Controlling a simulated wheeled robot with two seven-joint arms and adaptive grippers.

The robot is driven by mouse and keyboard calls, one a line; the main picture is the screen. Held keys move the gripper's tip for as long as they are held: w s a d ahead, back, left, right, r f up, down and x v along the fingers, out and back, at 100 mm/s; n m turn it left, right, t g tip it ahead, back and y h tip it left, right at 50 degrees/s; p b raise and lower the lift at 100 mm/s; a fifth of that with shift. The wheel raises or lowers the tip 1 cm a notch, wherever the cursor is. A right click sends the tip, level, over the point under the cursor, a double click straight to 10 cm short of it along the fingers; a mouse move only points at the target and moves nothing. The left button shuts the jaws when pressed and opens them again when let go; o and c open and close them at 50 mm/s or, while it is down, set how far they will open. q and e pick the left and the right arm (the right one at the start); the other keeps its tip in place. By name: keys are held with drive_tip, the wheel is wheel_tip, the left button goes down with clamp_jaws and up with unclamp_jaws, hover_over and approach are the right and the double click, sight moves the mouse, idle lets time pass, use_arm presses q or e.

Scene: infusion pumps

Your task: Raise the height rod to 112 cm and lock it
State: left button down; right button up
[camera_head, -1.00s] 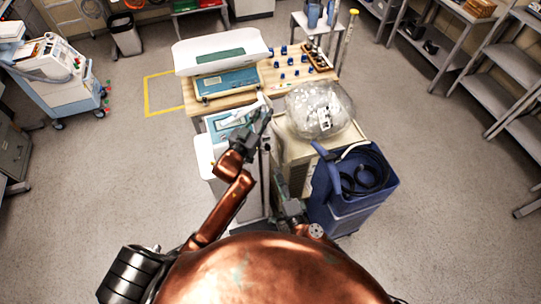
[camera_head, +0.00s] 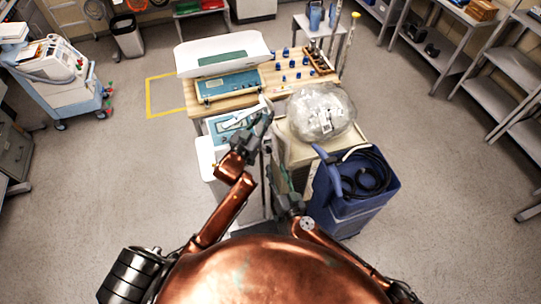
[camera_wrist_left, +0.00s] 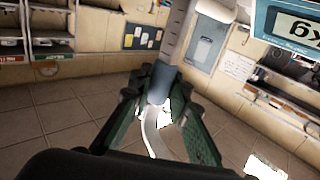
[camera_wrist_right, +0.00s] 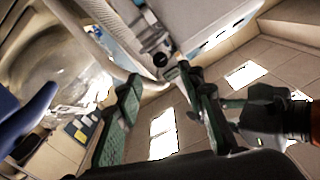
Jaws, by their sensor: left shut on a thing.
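The height rod (camera_wrist_left: 180,30) is a pale upright bar in the left wrist view, with a blue-grey sleeve (camera_wrist_left: 165,76) on it. My left gripper (camera_wrist_left: 163,92) has its fingers on both sides of this sleeve and is shut on it. In the head view my left gripper (camera_head: 262,121) is beside the scale's blue display panel (camera_head: 226,126). My right gripper (camera_wrist_right: 159,80) is open and empty, with a dark round knob (camera_wrist_right: 161,59) beyond its fingertips. In the head view my right gripper (camera_head: 287,201) is lower, beside the column. Scale markings are too small to read.
A cart with a clear plastic bag (camera_head: 322,112) stands close on the right, with a blue bin (camera_head: 345,205) in front. A wooden table (camera_head: 270,98) behind holds a baby scale (camera_head: 222,53) and small blue pieces. Floor is open at left.

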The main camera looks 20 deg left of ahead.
sight(269, 151)
drive_tip(key=x, duration=0.8)
drive_tip(key=shift+c, duration=0.7)
clamp_jaws()
